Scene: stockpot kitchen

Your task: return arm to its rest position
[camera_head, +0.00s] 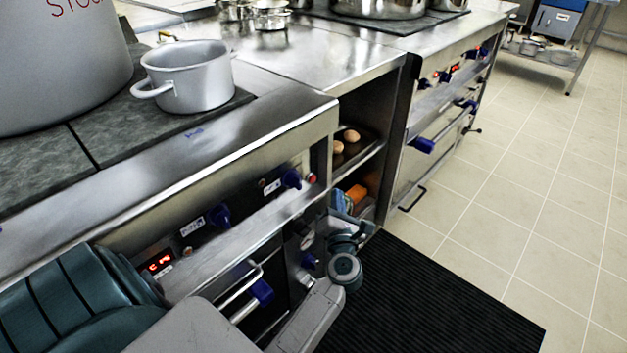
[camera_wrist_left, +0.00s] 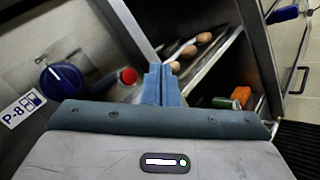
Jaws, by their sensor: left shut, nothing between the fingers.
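My left arm reaches in from the lower left in the head view. Its gripper (camera_head: 338,202) is beside the open shelf bay, at the corner of the stove front. In the left wrist view the two blue fingers (camera_wrist_left: 160,72) are together with nothing between them, pointing toward the shelves. A red button (camera_wrist_left: 128,76) and a blue knob (camera_wrist_left: 62,78) are to the left of the fingers. My right gripper does not show in either view.
The open bay holds a tray of brown round items (camera_head: 347,140) and an orange item (camera_head: 356,193) below. A grey pot (camera_head: 190,78) and a large stockpot (camera_head: 60,70) stand on the stove. Handles and knobs project from the fronts. A black mat (camera_head: 425,300) and tiled floor (camera_head: 540,190) are clear.

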